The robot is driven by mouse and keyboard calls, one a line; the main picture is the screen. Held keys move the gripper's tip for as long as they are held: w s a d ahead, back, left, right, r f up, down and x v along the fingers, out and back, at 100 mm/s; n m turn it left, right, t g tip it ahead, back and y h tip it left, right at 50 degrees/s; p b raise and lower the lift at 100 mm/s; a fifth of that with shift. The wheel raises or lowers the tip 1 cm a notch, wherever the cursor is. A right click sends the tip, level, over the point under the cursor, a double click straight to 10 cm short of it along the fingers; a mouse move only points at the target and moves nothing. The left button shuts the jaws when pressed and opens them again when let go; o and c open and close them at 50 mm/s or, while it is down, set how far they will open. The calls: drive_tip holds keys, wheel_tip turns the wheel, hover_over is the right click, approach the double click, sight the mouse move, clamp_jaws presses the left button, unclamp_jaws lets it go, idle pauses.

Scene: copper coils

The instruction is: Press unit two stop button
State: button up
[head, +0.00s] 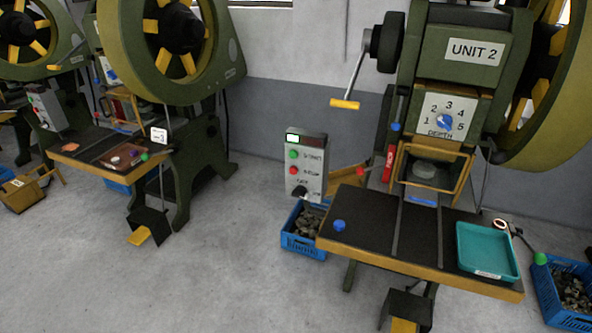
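The press labelled "UNIT 2" (474,50) stands at the right in the head view. A grey control box (312,183) stands at the left of its table. On the box are a green button (293,154), a red button (293,170) below it, and a black knob (299,191) at the bottom. The small lettering beside the buttons is too blurred to read surely. A lit pale-green lamp (292,139) and a dark display (314,141) sit at its top. My gripper is not in view.
The unit's table (420,272) holds a blue knob (339,225) and a teal tray (487,250). A hand crank (345,103) juts out left of the press. Blue crates of scrap (304,247) stand on the floor. Another press (180,40) has its own control box (45,107). Open floor lies between.

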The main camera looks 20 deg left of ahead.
clamp_jaws()
idle(1.4)
